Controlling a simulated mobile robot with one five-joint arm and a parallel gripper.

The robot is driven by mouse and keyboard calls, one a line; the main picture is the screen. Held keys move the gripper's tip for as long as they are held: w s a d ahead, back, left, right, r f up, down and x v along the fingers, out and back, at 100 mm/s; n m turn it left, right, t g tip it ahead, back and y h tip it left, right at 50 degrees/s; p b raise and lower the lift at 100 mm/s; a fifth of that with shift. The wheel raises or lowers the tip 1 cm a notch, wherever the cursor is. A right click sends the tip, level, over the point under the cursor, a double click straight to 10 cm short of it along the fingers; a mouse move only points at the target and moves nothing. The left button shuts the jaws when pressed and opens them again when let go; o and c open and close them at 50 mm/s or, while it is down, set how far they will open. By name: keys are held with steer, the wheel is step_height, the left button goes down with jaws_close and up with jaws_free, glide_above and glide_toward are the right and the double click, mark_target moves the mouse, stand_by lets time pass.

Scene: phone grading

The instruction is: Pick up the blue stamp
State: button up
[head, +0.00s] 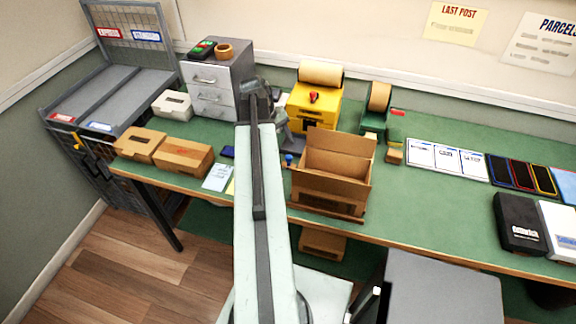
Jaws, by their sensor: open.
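A small stamp with a round blue knob (289,158) stands on the green table, just left of the open cardboard box and close to the right side of my arm. Its lower part is small and hard to make out. My arm reaches from the bottom middle over the table. The dark end of the arm with my gripper (257,93) is beyond the stamp, in front of the grey drawer unit. The gripper is open, and I see nothing held in it. Its fingertips are hard to make out.
The open cardboard box (333,171) stands close right of the stamp. A yellow machine (315,100) and a green tape dispenser (374,122) stand behind. The grey drawer unit (212,85) and brown parcels (183,157) are left.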

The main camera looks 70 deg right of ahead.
mark_target(288, 156)
steer(key=shift+b+x, duration=1.35)
steer(key=shift+x, duration=0.15)
steer(key=b+x, duration=0.5)
steer(key=shift+w+f, duration=0.2)
steer(key=shift+w, duration=0.1)
steer(key=shift+r, duration=0.2)
jaws_close()
